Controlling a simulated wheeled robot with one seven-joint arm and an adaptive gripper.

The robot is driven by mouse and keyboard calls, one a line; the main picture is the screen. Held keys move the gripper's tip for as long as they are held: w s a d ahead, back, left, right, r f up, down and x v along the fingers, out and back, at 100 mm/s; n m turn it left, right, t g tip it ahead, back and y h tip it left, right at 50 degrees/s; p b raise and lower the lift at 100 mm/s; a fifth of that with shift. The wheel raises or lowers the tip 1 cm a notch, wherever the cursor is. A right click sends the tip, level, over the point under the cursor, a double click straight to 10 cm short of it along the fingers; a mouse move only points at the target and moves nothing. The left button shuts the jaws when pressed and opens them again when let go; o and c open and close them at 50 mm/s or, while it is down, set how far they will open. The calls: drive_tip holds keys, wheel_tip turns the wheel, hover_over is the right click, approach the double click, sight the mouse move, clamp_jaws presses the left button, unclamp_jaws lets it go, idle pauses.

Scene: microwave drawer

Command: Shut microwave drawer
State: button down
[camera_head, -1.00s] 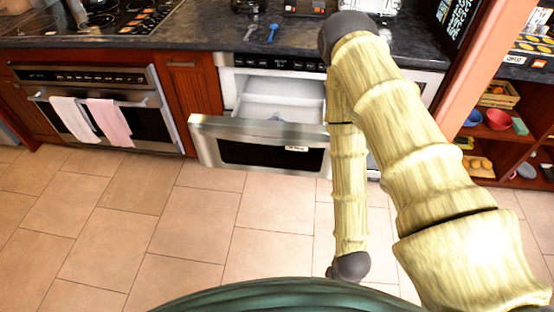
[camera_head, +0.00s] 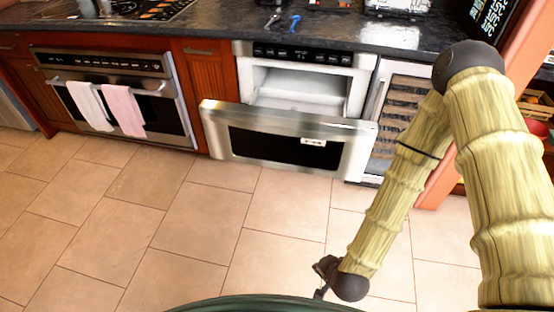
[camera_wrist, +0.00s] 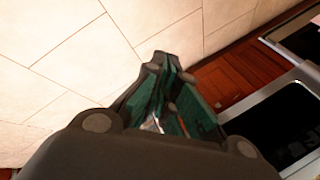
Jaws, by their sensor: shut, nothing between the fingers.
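The microwave drawer (camera_head: 222,135) is pulled open under the counter in the head view. Its steel front has a black window and a white label, and its pale inside shows behind the front. In the wrist view, the steel-framed black panel at the lower right looks like this drawer front (camera_wrist: 250,108). My gripper (camera_wrist: 165,62) is shut and empty in the wrist view. It is over the floor, to the left of the drawer front in that view, with no contact visible. In the head view my gripper is mostly hidden at the bottom.
An oven (camera_head: 165,115) with white and pink towels stands left, past a red wood cabinet (camera_head: 205,75). A glass-fronted cooler (camera_head: 400,105) is right of the drawer. The dark counter (camera_head: 235,22) runs above. Tiled floor (camera_head: 190,220) before the drawer is clear.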

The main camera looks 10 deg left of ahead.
drive_tip(key=w+a+m+t+b, duration=0.3)
drive_tip(key=w+a+m+b, duration=0.25)
drive_tip(key=w+a, duration=0.2)
drive_tip(key=m+t+h+b, duration=0.3)
drive_tip(key=m+t+b, duration=0.6)
drive_tip(key=m+b, duration=1.1)
approach(278, 142)
drive_tip(key=w+m, duration=0.1)
drive_tip(key=w, duration=0.2)
drive_tip(key=w+m+b, duration=0.1)
drive_tip(key=w, duration=0.3)
drive_tip(key=shift+f+b, duration=0.15)
drive_tip(key=shift+b, duration=0.15)
drive_tip(key=shift+w+d, duration=0.1)
